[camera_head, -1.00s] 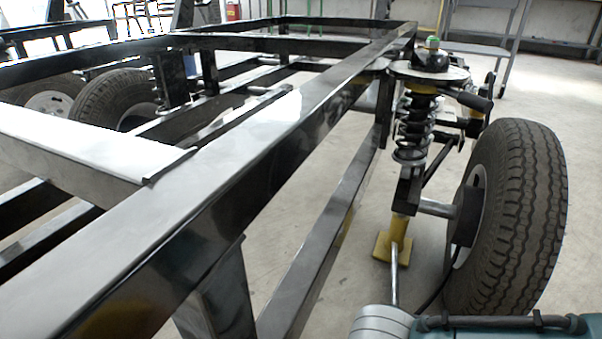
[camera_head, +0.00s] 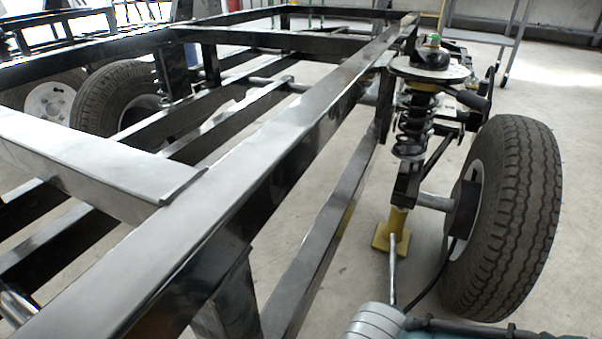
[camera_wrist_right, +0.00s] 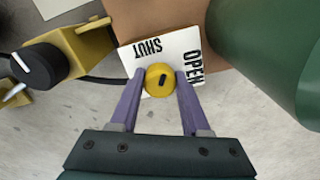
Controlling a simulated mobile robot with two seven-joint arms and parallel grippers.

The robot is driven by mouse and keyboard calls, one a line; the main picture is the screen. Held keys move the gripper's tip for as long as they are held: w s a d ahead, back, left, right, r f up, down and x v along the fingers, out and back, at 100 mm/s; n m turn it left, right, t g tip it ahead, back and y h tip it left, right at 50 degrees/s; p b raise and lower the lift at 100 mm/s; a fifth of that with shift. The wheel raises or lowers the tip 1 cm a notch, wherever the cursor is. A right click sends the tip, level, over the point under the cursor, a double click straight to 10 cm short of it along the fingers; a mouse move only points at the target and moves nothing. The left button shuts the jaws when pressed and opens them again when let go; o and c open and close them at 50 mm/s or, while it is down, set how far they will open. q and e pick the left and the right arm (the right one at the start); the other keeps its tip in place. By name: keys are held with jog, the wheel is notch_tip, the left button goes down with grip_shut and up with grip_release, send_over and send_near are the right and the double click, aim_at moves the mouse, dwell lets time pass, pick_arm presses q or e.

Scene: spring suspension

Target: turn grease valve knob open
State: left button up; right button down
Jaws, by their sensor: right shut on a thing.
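In the right wrist view, a round yellow knob (camera_wrist_right: 161,80) with a short black mark on its face sits in front of a white label plate (camera_wrist_right: 133,62). The plate reads SHUT above the knob and OPEN to its right, with SHUT upside down. The black mark runs roughly up and down in the picture, tilted slightly. My right gripper (camera_wrist_right: 160,88) has its two purple fingers closed on either side of the knob. The valve body behind the knob is hidden. I do not see my left gripper.
In the right wrist view, a black knob (camera_wrist_right: 36,64) on a yellow part (camera_wrist_right: 84,48) is at the left and a large green rounded body (camera_wrist_right: 270,45) at the upper right. The head view shows a black frame (camera_head: 270,150), coil spring (camera_head: 413,125) and tyre (camera_head: 512,220).

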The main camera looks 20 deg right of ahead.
jog(key=m+p, duration=0.1)
jog(key=m, duration=0.4)
jog(key=shift+a+m, duration=0.1)
jog(key=shift+m, duration=0.3)
jog(key=m, duration=0.3)
jog(key=shift+m, duration=1.3)
jog(key=shift+c, duration=1.9)
grip_release()
